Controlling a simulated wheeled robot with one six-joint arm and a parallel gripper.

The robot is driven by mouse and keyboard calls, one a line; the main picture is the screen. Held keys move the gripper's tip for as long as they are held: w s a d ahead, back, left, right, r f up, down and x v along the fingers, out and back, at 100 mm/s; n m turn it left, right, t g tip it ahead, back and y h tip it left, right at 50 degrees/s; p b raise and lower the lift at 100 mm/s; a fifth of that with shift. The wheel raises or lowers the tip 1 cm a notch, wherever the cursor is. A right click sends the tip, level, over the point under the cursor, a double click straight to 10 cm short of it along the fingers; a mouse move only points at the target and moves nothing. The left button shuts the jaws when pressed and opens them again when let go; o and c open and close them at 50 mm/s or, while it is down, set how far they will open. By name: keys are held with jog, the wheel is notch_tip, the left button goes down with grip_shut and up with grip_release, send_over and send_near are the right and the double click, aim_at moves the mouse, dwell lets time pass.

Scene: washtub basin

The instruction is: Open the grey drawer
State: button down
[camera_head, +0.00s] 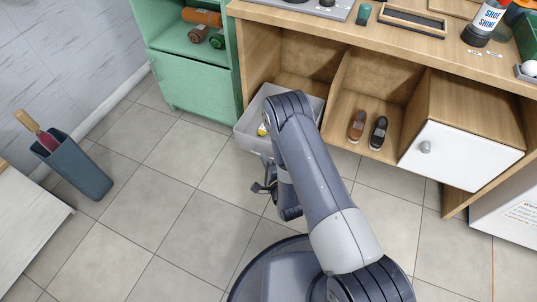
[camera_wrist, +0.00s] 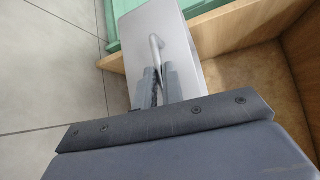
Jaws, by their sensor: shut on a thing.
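The grey drawer (camera_head: 248,122) stands pulled out from the left bay of the wooden cabinet in the head view. Its inside is partly visible, with a small yellow thing in it; my arm covers its right part. In the wrist view the drawer's smooth grey front (camera_wrist: 190,60) shows with a bar handle (camera_wrist: 155,48). My gripper (camera_wrist: 156,82) is shut on the handle, its two dark fingers on either side of it.
A green cabinet (camera_head: 200,88) stands left of the drawer. The open bay to the right holds two shoes (camera_head: 367,130), and beyond it is a white door (camera_head: 455,155) with a knob. A dark bin (camera_head: 75,165) stands at the left. The tiled floor (camera_head: 190,205) between is clear.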

jog(key=shift+s+a, duration=0.2)
jog(key=shift+s, duration=0.15)
jog(key=c, duration=1.5)
grip_release()
jog(key=p+v, duration=0.2)
jog(key=v, duration=0.8)
jog(key=shift+s+d+r+p, duration=0.1)
jog(key=shift+s+d+p, duration=0.1)
jog(key=shift+s+p, duration=0.15)
jog(key=shift+w, duration=0.1)
